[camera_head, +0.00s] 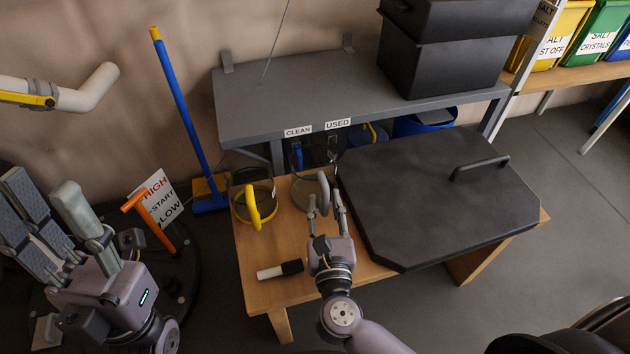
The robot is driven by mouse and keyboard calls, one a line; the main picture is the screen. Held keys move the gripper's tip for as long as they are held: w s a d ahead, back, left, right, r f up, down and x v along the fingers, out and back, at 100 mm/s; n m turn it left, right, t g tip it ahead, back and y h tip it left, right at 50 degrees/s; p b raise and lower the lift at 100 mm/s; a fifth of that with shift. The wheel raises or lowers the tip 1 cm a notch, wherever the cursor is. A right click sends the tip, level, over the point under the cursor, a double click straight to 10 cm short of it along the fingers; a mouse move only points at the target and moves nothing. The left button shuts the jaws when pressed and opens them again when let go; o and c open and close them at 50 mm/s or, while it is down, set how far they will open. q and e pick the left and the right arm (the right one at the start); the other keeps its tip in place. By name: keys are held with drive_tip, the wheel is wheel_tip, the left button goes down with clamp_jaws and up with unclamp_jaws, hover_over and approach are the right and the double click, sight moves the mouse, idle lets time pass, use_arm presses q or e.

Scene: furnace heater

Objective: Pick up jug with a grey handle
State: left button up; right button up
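The jug with a grey handle (303,191) stands upright on the wooden table, partly hidden by my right gripper. Its grey handle faces me. My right gripper (325,198) reaches in from the front with its fingers apart, one on each side of the handle. I cannot tell whether either finger touches it. A similar clear jug with a yellow handle (254,206) stands to its left. My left gripper (60,215) is at the far left, away from the table, with its fingers apart and nothing visible between them.
A large dark lid with a bar handle (430,200) covers the right of the wooden table (262,292). A black-and-white cylindrical item (280,269) lies at the front left. A grey shelf (300,100) labelled CLEAN and USED stands behind. An orange lever (150,222) stands near my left gripper.

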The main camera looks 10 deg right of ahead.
clamp_jaws()
drive_tip(key=shift+r, duration=0.1)
idle(0.6)
